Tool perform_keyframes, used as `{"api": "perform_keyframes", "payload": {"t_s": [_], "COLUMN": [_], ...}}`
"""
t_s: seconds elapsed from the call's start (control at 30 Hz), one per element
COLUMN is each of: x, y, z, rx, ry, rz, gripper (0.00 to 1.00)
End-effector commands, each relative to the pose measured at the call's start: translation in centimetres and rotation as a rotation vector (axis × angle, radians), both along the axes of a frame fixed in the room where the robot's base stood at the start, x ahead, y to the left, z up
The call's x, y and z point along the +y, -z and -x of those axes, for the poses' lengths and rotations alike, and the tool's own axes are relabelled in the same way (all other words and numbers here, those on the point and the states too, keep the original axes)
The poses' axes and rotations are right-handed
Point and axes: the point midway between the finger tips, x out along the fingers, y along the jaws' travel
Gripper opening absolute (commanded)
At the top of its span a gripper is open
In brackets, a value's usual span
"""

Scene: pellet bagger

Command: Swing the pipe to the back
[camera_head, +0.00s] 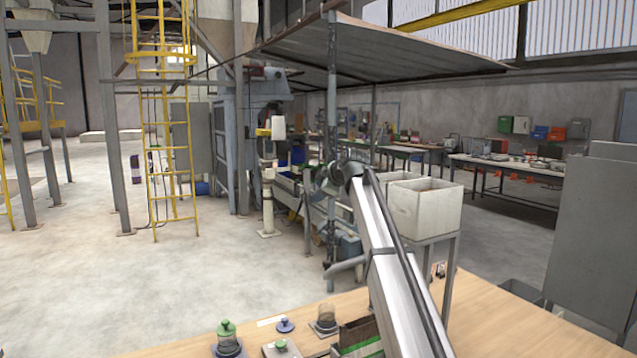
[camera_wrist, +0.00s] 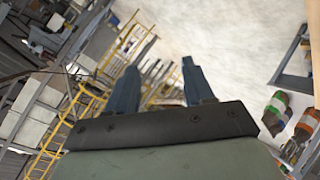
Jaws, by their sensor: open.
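My gripper (camera_wrist: 159,68) shows in the wrist view as two dark blue-grey fingers, spread apart with nothing between them. Beyond them are the floor and yellow railings, at a tilt. In the head view my pale arm rises from the bottom right to a dark joint near the middle. The gripper's fingers cannot be made out there. A short grey pipe-like piece (camera_head: 346,266) shows beside my arm, below the white bins. I cannot tell whether it is the task's pipe; part of it may be hidden behind my arm.
A wooden table (camera_head: 500,325) in front holds green-knobbed weights (camera_head: 227,338). White bins (camera_head: 425,207) stand behind my arm. A post (camera_head: 332,120) carries a canopy. A yellow ladder (camera_head: 165,120) stands at left. Open floor (camera_head: 110,280) lies left.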

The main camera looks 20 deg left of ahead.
Motion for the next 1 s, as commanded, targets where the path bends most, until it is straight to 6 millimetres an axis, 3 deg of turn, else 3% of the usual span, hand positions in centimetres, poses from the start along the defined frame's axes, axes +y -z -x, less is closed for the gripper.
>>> {"api": "perform_keyframes", "payload": {"t_s": [0.3, 0.7, 0.87, 1.0], "x": [0.7, 0.7, 0.2, -1.3], "y": [-2.3, -2.4, -0.8, 3.1], "z": [-0.6, -0.7, -0.3, 1.0], "rx": [-0.107, -0.114, -0.040, 0.140], "ry": [0.010, 0.011, 0.003, -0.014], "rz": [-0.039, -0.041, -0.013, 0.061], "gripper": [0.52, 0.52, 0.52, 0.52]}}
